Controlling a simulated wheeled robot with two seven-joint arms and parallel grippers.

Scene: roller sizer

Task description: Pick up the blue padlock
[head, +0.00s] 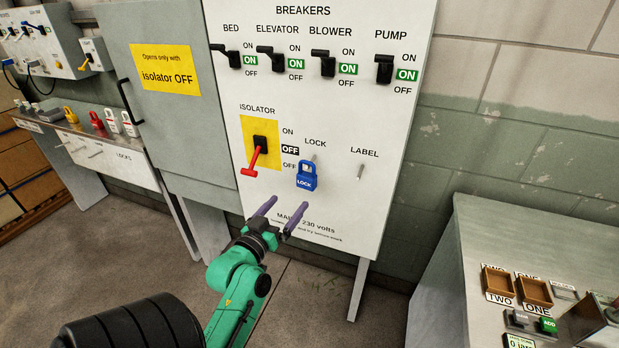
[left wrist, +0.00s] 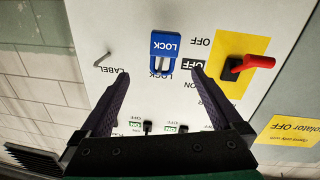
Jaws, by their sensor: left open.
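The blue padlock (head: 306,178), marked LOCK, hangs on the peg under the word LOCK on the white breaker panel (head: 340,130). My left gripper (head: 283,208) is open and empty, a little below and to the left of the padlock in the head view. In the left wrist view the padlock (left wrist: 164,46) appears upside down beyond and between the two open fingers (left wrist: 163,82), apart from them. My right gripper is not in view.
A red isolator handle (head: 254,160) on a yellow plate is left of the padlock. An empty LABEL peg (head: 361,171) is to its right. Black breaker switches (head: 327,62) line the panel top. A bench with brown trays (head: 498,281) stands at right.

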